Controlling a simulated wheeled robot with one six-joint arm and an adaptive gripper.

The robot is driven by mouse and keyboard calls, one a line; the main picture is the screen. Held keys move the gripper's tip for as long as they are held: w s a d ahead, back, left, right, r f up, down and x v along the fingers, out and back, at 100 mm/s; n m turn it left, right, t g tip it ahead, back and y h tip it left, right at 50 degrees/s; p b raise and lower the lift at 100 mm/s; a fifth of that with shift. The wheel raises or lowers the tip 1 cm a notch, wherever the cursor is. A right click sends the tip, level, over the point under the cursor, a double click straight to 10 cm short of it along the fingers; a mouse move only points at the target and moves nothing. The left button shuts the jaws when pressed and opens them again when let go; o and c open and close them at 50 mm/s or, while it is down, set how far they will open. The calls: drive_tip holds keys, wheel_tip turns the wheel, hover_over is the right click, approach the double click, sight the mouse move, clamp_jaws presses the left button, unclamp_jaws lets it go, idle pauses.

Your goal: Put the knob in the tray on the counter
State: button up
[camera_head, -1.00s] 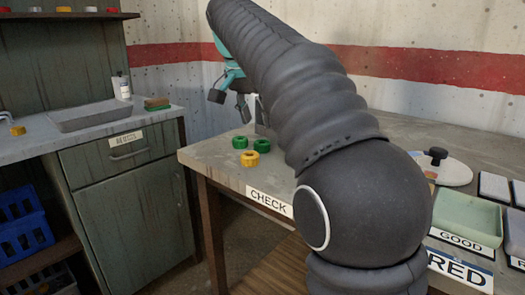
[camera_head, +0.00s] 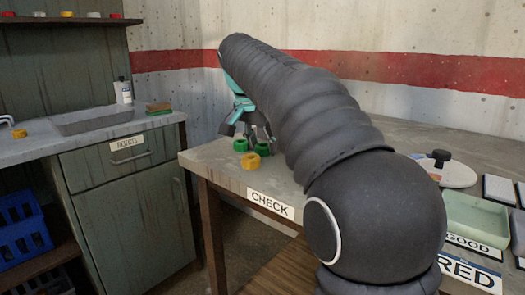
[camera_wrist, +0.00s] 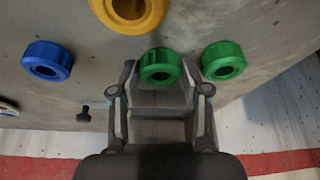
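Two green knobs, a left one (camera_head: 240,145) and a right one (camera_head: 263,148), lie on the table labelled CHECK, with a yellow knob (camera_head: 251,162) in front. The grey tray (camera_head: 72,128) is on the counter (camera_head: 30,150) at left, above a REJECTS label; its visible inside looks empty. My gripper (camera_wrist: 161,76) is open over the table. In the wrist view one green knob (camera_wrist: 160,66) is between and just ahead of its fingertips, and I cannot tell if they touch it. The other green knob (camera_wrist: 223,60) is just right of the right finger.
The wrist view also shows a yellow knob (camera_wrist: 130,12) and a blue knob (camera_wrist: 47,60). Another yellow knob (camera_head: 19,134), a bottle (camera_head: 124,91) and a sponge (camera_head: 158,108) are on the counter. A gap separates counter and table. A green tray (camera_head: 474,218) is at right.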

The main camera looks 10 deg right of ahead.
drive_tip(key=c, duration=0.7)
wheel_tip(320, 180, up, 10)
drive_tip(key=p, duration=0.3)
